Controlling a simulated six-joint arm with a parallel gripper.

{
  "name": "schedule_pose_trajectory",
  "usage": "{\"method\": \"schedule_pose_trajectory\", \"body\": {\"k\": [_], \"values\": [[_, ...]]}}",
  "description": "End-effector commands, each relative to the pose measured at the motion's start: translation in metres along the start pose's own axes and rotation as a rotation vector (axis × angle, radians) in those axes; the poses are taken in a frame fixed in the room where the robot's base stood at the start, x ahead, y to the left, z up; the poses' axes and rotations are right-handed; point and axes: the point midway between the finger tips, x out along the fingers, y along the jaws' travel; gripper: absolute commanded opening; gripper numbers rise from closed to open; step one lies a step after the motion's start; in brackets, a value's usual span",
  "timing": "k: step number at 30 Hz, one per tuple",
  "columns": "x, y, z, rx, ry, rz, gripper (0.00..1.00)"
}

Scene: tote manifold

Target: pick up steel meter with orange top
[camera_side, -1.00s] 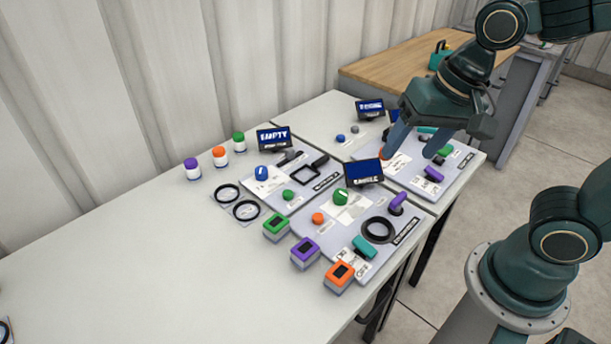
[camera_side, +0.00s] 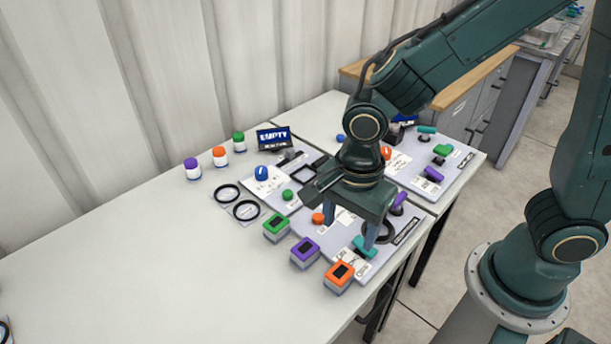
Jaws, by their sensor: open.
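The steel meter with an orange top (camera_side: 340,275) is a small grey box with a dark window in its orange top. It stands upright on the near part of the table, at the front right of a row with a purple-topped meter (camera_side: 305,252) and a green-topped meter (camera_side: 276,228). My gripper (camera_side: 350,232) is open and empty, pointing down over the near panel. It is behind and above the orange-topped meter, apart from it. My gripper hides part of the panel and the display there.
Panels with knobs, handles and a black ring (camera_side: 379,231) lie behind the meters. Jars with purple, orange and green lids (camera_side: 220,156) stand at the back left. Two black rings (camera_side: 227,193) lie left of the panels.

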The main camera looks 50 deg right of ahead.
Motion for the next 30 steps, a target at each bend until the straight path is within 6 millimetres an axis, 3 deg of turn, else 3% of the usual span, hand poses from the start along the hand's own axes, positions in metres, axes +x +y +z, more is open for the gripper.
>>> {"method": "schedule_pose_trajectory", "body": {"k": [14, 30], "values": [[0.012, 0.001, 0.005, 0.044, 0.007, 0.013, 0.62], [0.068, 0.002, 0.004, 0.043, 0.008, 0.015, 0.62]]}}
